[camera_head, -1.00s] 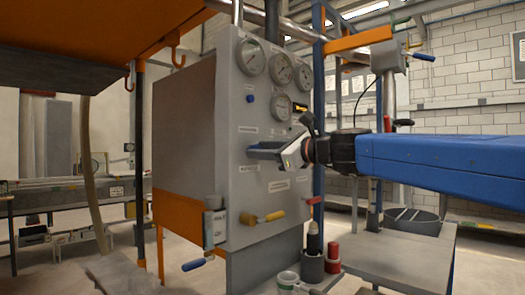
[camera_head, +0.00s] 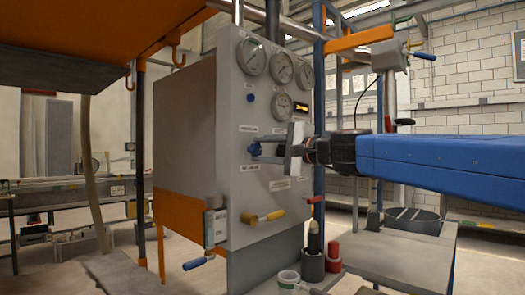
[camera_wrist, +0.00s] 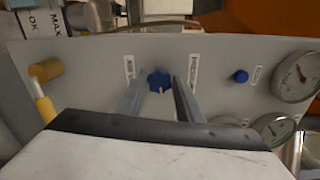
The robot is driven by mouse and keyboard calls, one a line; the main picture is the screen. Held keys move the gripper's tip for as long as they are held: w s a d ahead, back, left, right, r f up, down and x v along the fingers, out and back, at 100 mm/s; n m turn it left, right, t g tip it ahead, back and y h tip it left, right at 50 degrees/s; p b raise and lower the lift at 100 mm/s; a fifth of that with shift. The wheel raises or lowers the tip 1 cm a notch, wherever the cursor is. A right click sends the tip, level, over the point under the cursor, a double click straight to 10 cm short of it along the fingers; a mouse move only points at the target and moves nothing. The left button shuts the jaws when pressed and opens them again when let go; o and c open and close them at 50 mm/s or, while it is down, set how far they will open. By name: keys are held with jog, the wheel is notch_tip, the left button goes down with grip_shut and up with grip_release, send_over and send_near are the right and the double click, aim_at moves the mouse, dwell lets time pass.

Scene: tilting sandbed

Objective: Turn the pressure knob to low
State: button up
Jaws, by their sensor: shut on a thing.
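The pressure knob (camera_head: 255,149) is a blue lobed knob on the front of the grey panel (camera_head: 240,205), with a small label above and below it. It also shows in the wrist view (camera_wrist: 158,79), between the two labels, with a small pale mark on its lower edge. My gripper (camera_head: 262,150) reaches it from the right, its fingers level with the knob. In the wrist view my gripper (camera_wrist: 159,87) has one finger on each side of the knob, shut on it. The fingers hide part of the panel, and the label text is too small to read surely.
Several round gauges (camera_head: 251,57) and a small blue button (camera_head: 250,98) sit above the knob. A yellow-handled valve (camera_head: 263,217) sticks out below it, and a red-handled one (camera_head: 313,200) at lower right. A mug (camera_head: 288,281) stands below the panel.

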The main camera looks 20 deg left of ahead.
jog(key=n, duration=0.4)
jog(key=shift+f+n, duration=0.2)
jog(key=shift+n, duration=0.1)
jog(key=n, duration=0.3)
jog(key=shift+f+n, duration=0.1)
jog(key=shift+n, duration=0.2)
jog(key=n, duration=0.4)
jog(key=shift+w+f+n, duration=0.1)
jog(key=shift+n, duration=1.7)
jog(key=o, duration=1)
jog(key=shift+d, duration=0.1)
